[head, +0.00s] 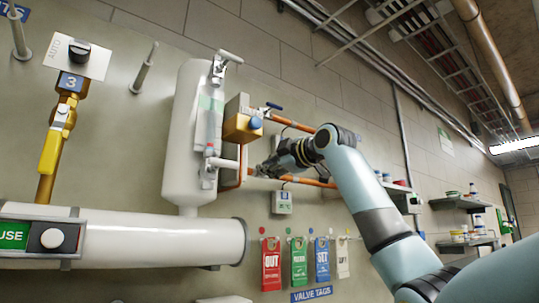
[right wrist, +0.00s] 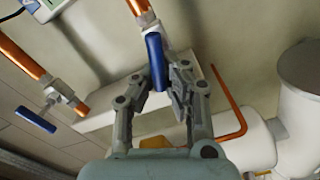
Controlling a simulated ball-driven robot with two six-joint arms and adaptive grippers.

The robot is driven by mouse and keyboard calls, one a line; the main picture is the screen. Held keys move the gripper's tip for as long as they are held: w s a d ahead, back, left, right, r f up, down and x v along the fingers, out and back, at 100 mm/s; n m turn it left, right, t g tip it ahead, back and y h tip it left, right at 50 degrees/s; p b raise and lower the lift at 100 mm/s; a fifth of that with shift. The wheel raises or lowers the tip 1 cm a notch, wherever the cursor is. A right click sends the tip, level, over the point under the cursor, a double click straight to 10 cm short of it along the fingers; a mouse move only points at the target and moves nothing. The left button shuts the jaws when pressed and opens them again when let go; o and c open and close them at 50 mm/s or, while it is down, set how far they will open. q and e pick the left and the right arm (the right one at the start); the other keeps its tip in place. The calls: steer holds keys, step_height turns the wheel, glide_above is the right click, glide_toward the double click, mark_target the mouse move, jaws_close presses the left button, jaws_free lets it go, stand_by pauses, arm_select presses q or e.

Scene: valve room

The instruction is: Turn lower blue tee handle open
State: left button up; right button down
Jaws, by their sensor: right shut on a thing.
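The lower blue tee handle (right wrist: 155,62) shows in the right wrist view, on a silver valve in a copper pipe. In that picture it runs nearly up and down, at a slight angle to its pipe. My right gripper (right wrist: 162,78) is shut on it, with one finger on each side. In the head view my right gripper (head: 268,167) is at the lower copper pipe and hides the lower handle. The upper blue tee handle (head: 274,106) is free above it and also shows in the right wrist view (right wrist: 36,121). My left gripper is not in view.
A white tank (head: 187,130) stands left of the valves, above a horizontal white pipe (head: 150,243). A brass box (head: 243,127) sits beside the upper pipe. A small display (head: 282,202) and hanging valve tags (head: 299,263) are below my right gripper.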

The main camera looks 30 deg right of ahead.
steer(key=n+p, duration=0.3)
steer(key=n, duration=0.1)
steer(key=shift+f+n+p, duration=0.1)
steer(key=shift+n+p, duration=0.2)
steer(key=shift+n, duration=0.1)
stand_by(0.4)
steer(key=c, duration=1.4)
jaws_free()
steer(key=shift+f, duration=0.25)
steer(key=shift+o, duration=0.2)
steer(key=shift+s, duration=0.1)
steer(key=s, duration=1.2)
steer(key=shift+d, duration=0.4)
steer(key=shift+w, duration=0.1)
